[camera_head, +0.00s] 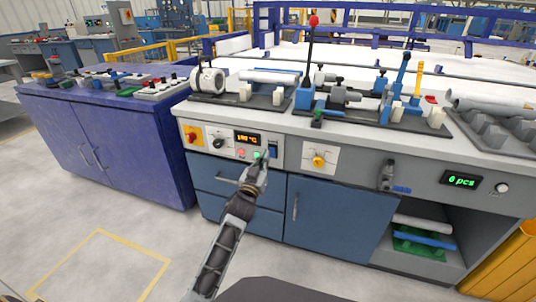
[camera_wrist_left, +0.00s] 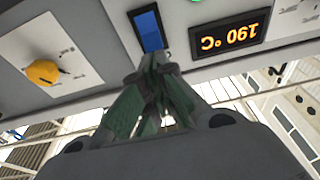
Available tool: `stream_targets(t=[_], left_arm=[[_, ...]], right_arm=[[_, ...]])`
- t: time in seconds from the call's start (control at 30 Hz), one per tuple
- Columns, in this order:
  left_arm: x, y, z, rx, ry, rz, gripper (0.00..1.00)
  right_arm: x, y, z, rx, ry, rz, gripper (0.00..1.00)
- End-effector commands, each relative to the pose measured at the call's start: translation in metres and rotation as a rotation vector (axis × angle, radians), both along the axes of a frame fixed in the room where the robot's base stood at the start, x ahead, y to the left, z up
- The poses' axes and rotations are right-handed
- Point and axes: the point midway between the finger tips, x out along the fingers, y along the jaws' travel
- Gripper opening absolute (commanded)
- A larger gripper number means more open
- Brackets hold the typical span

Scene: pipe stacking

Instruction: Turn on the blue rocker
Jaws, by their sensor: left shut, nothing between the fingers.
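The blue rocker (camera_head: 273,151) is on the grey front panel of the workbench, just right of the orange temperature display (camera_head: 247,140). In the left wrist view the rocker (camera_wrist_left: 150,31) appears as a blue upright rectangle in a dark frame, beside the upside-down display (camera_wrist_left: 230,38), which reads 190 °C. My left gripper (camera_head: 263,157) is shut and empty, with its tips close to the panel by the rocker. In the wrist view its fingertips (camera_wrist_left: 153,64) are at the rocker's near end; I cannot tell whether they touch. My right gripper is out of view.
A yellow knob (camera_head: 318,160) is right of the rocker. A red knob (camera_head: 191,138), a black knob (camera_head: 219,142) and small round buttons are on its left. Pipe fixtures and levers stand on the bench top (camera_head: 290,124). Blue cabinet doors are below; open floor lies in front.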

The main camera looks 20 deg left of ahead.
Motion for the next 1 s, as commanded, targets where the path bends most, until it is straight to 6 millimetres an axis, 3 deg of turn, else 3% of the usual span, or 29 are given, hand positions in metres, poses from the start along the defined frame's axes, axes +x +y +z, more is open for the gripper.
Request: stream_targets(t=[0.5,1.0], left_arm=[[0.034,-0.001,0.007,0.002,-0.002,0.000,0.00],[0.039,-0.001,0.008,0.001,-0.001,0.000,0.00]], right_arm=[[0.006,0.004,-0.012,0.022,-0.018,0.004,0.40],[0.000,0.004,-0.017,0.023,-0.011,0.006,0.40]])
